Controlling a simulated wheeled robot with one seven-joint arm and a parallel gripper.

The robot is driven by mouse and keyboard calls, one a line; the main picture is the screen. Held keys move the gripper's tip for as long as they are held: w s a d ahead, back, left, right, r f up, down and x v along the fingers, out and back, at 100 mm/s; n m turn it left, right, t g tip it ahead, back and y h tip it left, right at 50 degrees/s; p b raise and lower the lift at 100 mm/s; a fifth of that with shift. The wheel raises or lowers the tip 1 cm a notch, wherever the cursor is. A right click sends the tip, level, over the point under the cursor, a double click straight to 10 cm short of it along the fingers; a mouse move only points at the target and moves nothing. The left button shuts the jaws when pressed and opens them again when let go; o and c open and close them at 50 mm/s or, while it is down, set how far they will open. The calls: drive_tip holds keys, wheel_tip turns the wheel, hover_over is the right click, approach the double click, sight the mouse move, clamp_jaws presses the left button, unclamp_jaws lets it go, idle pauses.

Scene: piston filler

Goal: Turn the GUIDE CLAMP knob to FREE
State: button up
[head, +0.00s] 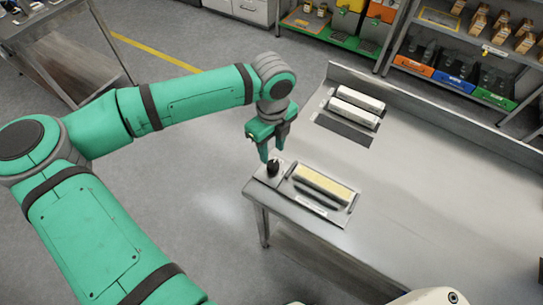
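A small black knob (273,168) stands on a grey plate at the near left corner of the steel table. It is the only knob I can make out, and its label and pointer are too small to read. My gripper (272,154) points down right over the knob, with its two green fingers apart and nothing seen between them. The fingertips are close to the knob's top; I cannot tell whether they touch it.
A tray with a yellow-topped block (322,184) lies just right of the knob. Two pale bars (356,105) lie further back on the steel table (430,185), whose middle is clear. Shelves with coloured bins (455,80) stand behind.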

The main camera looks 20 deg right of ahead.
drive_tip(key=shift+r, duration=2)
